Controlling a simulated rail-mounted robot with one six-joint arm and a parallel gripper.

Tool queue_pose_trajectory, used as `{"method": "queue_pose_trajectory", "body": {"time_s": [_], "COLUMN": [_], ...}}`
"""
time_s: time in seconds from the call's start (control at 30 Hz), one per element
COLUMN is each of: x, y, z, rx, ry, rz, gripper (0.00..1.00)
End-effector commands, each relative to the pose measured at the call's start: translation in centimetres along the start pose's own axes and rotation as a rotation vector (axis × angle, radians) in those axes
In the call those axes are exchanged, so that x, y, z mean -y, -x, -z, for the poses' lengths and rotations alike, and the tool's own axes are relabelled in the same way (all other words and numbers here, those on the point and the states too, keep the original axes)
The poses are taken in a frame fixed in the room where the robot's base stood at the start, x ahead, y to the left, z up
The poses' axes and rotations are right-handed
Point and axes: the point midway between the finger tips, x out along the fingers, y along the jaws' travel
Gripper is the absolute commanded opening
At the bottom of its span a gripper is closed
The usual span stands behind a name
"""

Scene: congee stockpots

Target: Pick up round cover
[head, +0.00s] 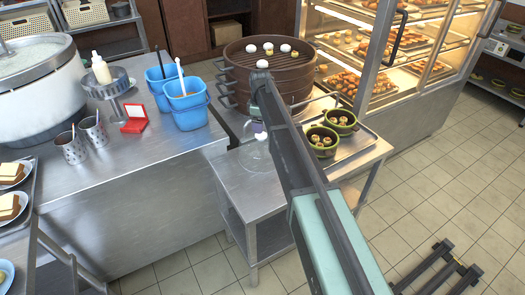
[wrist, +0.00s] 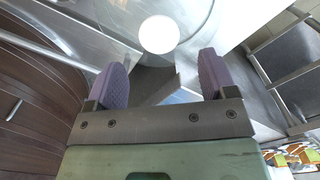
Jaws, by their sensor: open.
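The round cover (head: 256,158) is a clear, see-through dome on the steel side table, in front of the steamer. In the wrist view a white round knob (wrist: 159,35), which looks like its top, lies just past my fingertips and midway between them. The clear body around it is hard to make out. My gripper (head: 259,132) is over the cover in the head view. In the wrist view its two purple-padded fingers (wrist: 160,68) are spread wide with nothing between them. My arm partly hides the table to the right of the cover.
A brown round steamer (head: 268,66) with several buns on top stands close behind; it also shows in the wrist view (wrist: 35,110). Green bowls (head: 322,140) sit on a tray to the right. Blue buckets (head: 187,103) stand on the counter to the left.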

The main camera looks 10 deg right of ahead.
Motion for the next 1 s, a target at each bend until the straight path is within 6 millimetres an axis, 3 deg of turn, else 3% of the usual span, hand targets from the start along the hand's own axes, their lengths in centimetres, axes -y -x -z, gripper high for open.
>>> {"method": "queue_pose_trajectory", "body": {"time_s": [0.03, 0.23, 0.47, 0.7, 1.0], "x": [0.0, 0.0, 0.0, 0.0, 0.0], "y": [-1.4, -1.9, -6.4, -6.1, -6.1], "z": [0.0, 0.0, 0.1, 0.1, 0.1], "rx": [0.000, 0.000, 0.000, 0.000, 0.000], "ry": [0.000, -0.001, -0.001, -0.002, -0.002], "rz": [0.000, 0.000, 0.000, 0.000, 0.000], "gripper": [0.78, 0.78, 0.78, 0.78, 0.33]}}
